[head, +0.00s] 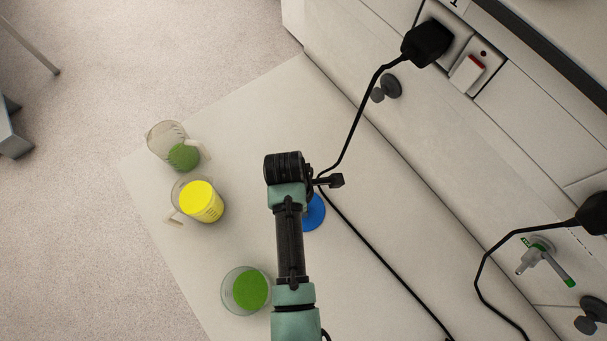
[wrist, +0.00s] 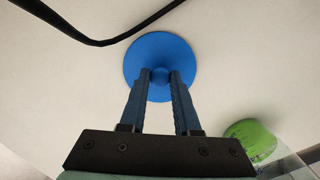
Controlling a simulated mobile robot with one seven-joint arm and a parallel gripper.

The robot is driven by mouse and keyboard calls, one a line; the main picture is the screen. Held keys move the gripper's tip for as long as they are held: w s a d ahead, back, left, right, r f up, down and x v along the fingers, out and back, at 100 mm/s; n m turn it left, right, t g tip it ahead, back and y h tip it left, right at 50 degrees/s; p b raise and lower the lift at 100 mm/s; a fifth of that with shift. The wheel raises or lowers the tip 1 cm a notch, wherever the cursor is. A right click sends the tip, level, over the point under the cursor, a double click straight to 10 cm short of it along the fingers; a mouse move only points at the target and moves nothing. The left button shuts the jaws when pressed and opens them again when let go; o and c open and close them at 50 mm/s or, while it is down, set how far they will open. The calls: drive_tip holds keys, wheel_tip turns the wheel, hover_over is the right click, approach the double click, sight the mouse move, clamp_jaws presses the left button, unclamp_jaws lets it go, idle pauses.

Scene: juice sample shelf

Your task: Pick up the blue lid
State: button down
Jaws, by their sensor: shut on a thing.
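The blue lid (wrist: 160,50) is a round flat disc with a small knob at its middle. In the wrist view my gripper (wrist: 160,80) has its two fingers closed on that knob, one on each side. In the head view the lid (head: 315,213) shows only in part, to the right of my arm, which hides the rest. The gripper's fingers are hidden in the head view. I cannot tell whether the lid rests on the pale surface or is just above it.
A jug with green contents (head: 184,156), a jug with yellow contents (head: 203,202) and a glass container with green contents (head: 250,290) stand left of my arm on the pale surface (head: 240,120). A black cable (head: 385,262) runs close beside the lid. A wall with sockets is at right.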

drive_tip(key=shift+r, duration=0.15)
wheel_tip(320, 180, up, 10)
drive_tip(key=b, duration=0.1)
drive_tip(key=f+m+b, duration=0.2)
drive_tip(key=m, duration=0.3)
drive_tip(key=w+f+m+g+b, duration=0.1)
drive_tip(key=f+m+b, duration=0.1)
drive_tip(key=m, duration=0.3)
drive_tip(key=f+m+y+b, duration=0.1)
drive_tip(key=f+m+b, duration=0.1)
drive_tip(key=m, duration=0.4)
drive_tip(key=shift+w+d+f+b, duration=0.25)
drive_tip(key=shift+w+d+b, duration=0.05)
drive_tip(key=shift+w+b, duration=0.1)
drive_tip(key=shift+s+a+f+m, duration=0.1)
drive_tip(key=shift+a+f+m, duration=0.1)
drive_tip(key=shift+m, duration=0.4)
drive_tip(key=shift+a+f+m, duration=0.1)
drive_tip(key=shift+f+m, duration=0.1)
drive_tip(key=shift+m, duration=0.4)
